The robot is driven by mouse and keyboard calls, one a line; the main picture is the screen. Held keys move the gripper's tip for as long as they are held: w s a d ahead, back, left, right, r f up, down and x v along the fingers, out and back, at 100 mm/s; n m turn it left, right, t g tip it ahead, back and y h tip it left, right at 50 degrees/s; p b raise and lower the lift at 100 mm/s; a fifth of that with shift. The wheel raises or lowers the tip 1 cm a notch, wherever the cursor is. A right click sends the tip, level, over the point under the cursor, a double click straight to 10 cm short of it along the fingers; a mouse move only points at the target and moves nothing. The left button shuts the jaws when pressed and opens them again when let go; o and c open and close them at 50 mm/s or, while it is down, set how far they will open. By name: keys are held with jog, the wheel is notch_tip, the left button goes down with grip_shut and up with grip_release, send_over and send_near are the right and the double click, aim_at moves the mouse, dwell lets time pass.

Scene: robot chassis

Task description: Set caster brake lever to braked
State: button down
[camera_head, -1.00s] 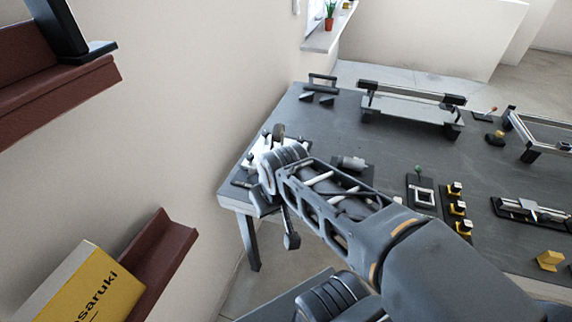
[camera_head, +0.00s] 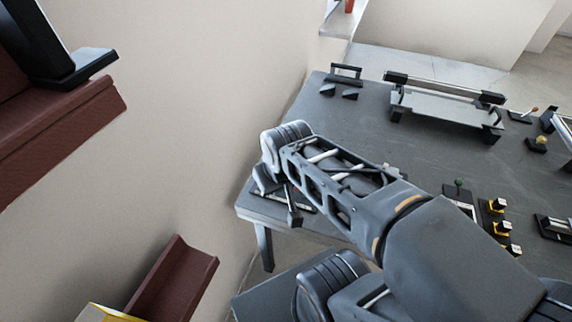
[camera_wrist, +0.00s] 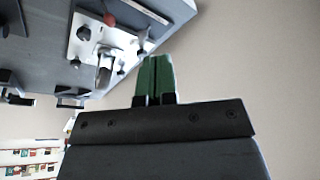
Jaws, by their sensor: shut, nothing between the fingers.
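My gripper (camera_wrist: 154,78) shows in the wrist view with its two green fingers shut together and nothing between them. Beside it, up and to the left, is a white plate (camera_wrist: 92,48) on the grey bench. The plate carries dark knobs, a red ball knob (camera_wrist: 109,19) and a rounded metal part (camera_wrist: 104,70) that may be the caster. The fingertips look close to the plate's edge, but I cannot tell whether they touch anything. I cannot make out the brake lever or its position.
A wall runs along the left, with dark red shelves (camera_head: 175,275). The bench top between these fixtures is clear.

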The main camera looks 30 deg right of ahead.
aim_at(299, 190)
jog(key=w+d+f+n+g+b, duration=0.2)
jog(key=w+d+n, duration=0.4)
jog(key=w+n, duration=0.3)
jog(key=w+d+f+n+g+b, duration=0.2)
jog(key=w+d+f+n+g, duration=0.3)
jog(key=w+n, duration=0.4)
jog(key=shift+w+d+g+y, duration=0.3)
jog(key=shift+w+d, duration=0.1)
jog(key=shift+d, duration=0.45)
jog(key=x, duration=1)
jog(key=shift+b, duration=0.35)
jog(key=s, duration=0.3)
jog(key=shift+a+f, duration=0.1)
jog(key=shift+a, duration=0.1)
jog(key=shift+s+a+f, duration=0.1)
jog(key=shift+s, duration=0.4)
